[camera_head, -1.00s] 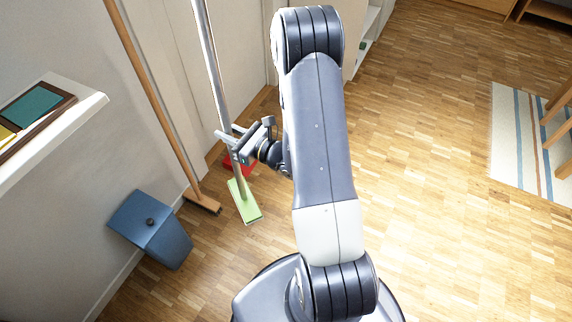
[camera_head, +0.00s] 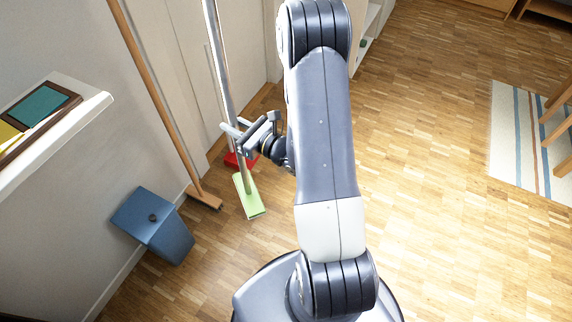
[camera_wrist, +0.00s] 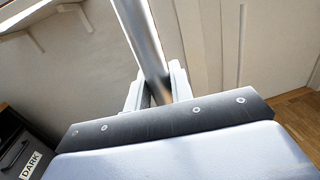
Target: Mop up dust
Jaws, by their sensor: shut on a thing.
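A mop with a long grey metal pole (camera_head: 222,70) and a flat green head (camera_head: 250,198) stands slightly tilted, its head at the wooden floor. My gripper (camera_head: 241,144) is shut around the lower part of the pole, above the head. In the wrist view the pole (camera_wrist: 143,38) runs down between the fingers (camera_wrist: 155,90). The head is outside the wrist view. I cannot make out any dust on the floor.
A wooden-handled broom (camera_head: 160,95) leans at the wall. A blue bin (camera_head: 155,224) stands left of it. A red object (camera_head: 236,161) lies behind the mop. A white shelf (camera_head: 85,118) juts out at left. The floor right of my arm is open up to a striped rug (camera_head: 520,140).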

